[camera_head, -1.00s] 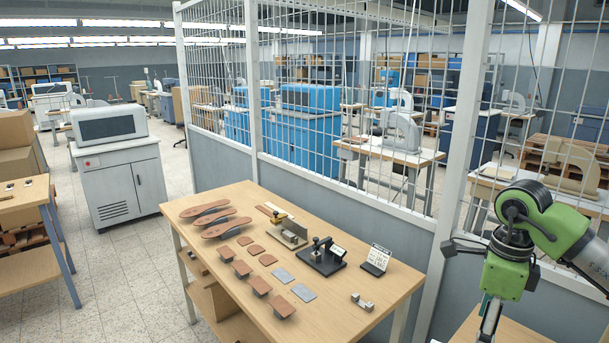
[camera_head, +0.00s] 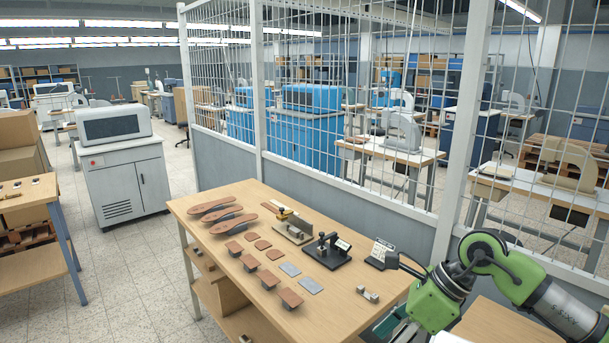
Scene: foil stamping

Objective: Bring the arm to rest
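My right arm, green and black, comes in from the right edge and bends down in front of the work table's right end. Its wrist runs out of the picture at the bottom, so my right gripper's fingers are not seen. My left arm and gripper are not clearly in view; a small dark tip shows at the bottom edge below the table, and I cannot tell what it is. The wooden work table (camera_head: 342,325) carries brown sole-shaped pieces (camera_head: 232,223), small brown leather patches (camera_head: 268,280), grey plates (camera_head: 311,285) and a black stamping device (camera_head: 327,251).
A small sign (camera_head: 380,252) and a metal piece (camera_head: 368,293) stand at the table's right side, close to my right arm. A wire-mesh partition (camera_head: 345,110) rises behind the table. A grey cabinet (camera_head: 125,185) stands at left. The floor between is clear.

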